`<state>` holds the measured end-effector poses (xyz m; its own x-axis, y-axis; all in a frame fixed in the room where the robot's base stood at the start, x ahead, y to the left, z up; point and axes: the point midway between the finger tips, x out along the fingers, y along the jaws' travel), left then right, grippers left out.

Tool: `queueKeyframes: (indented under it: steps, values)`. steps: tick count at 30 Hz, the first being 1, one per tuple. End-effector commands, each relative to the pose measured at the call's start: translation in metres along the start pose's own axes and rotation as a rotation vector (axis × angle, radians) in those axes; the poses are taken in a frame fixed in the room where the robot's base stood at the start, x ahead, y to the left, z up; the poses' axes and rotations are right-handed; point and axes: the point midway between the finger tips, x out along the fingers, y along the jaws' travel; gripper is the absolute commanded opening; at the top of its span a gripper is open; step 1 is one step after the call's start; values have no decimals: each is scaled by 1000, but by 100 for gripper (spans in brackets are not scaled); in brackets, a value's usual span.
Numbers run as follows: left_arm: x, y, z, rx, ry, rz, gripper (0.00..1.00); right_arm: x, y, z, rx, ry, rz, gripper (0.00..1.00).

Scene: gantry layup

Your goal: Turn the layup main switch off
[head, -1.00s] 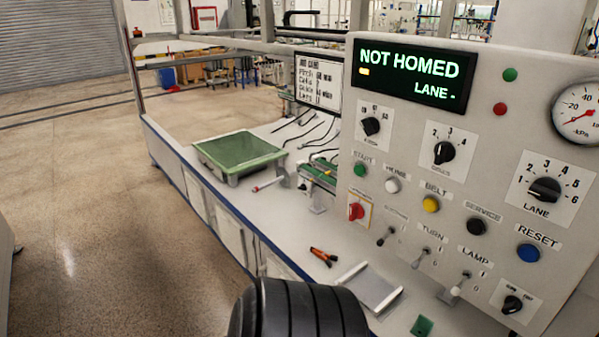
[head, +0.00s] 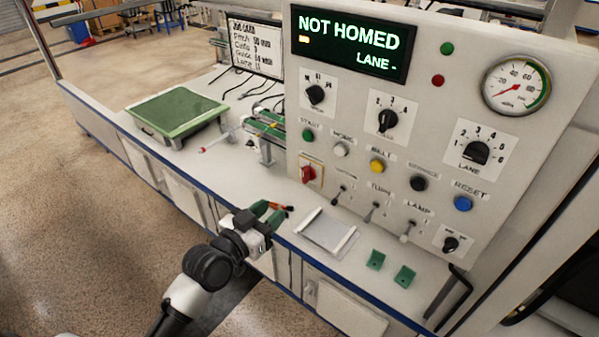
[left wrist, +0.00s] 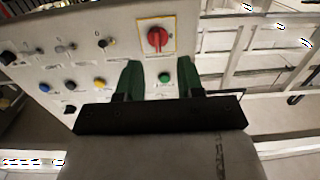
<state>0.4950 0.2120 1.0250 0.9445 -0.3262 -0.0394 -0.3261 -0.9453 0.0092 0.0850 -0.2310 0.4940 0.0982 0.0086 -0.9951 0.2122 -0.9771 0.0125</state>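The main switch is most likely the red rotary knob on a yellow-edged plate (head: 308,175), low at the left of the grey control panel (head: 340,140). Its label is too small to read. It also shows upside down in the left wrist view (left wrist: 157,40), beyond the fingers. My left gripper (head: 268,212) is over the bench's front edge, below and left of the knob, apart from it. In the left wrist view its two green fingers (left wrist: 159,78) stand apart with nothing held between them. My right gripper is not in view.
The lit display (head: 350,45) reads NOT HOMED, LANE -. Buttons, dials and toggles crowd the panel right of the knob. An orange-handled tool (head: 287,208) lies by the left fingers. A white tray (head: 326,232) and green blocks (head: 404,276) lie on the bench. A green-topped stand (head: 176,112) is farther left.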

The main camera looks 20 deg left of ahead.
Motion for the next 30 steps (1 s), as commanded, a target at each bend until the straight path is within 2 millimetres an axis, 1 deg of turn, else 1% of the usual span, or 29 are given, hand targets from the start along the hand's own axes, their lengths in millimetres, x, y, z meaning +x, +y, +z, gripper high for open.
queueKeyframes:
  steps: [1,4,8,15,18,21,25,30]
  values:
    - [-1,2,-13,6,22,9,37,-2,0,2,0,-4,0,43]
    - [2,4,-24,9,42,17,37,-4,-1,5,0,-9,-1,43]
    - [20,4,-26,8,44,16,37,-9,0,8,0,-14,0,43]
    - [66,5,-28,8,42,15,37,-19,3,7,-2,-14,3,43]
    - [82,6,-28,7,42,16,37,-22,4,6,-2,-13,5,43]
    - [94,5,-27,9,40,15,37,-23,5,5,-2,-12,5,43]
    - [103,6,-26,9,40,15,37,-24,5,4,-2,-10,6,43]
    - [105,6,-26,9,40,15,37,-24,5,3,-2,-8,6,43]
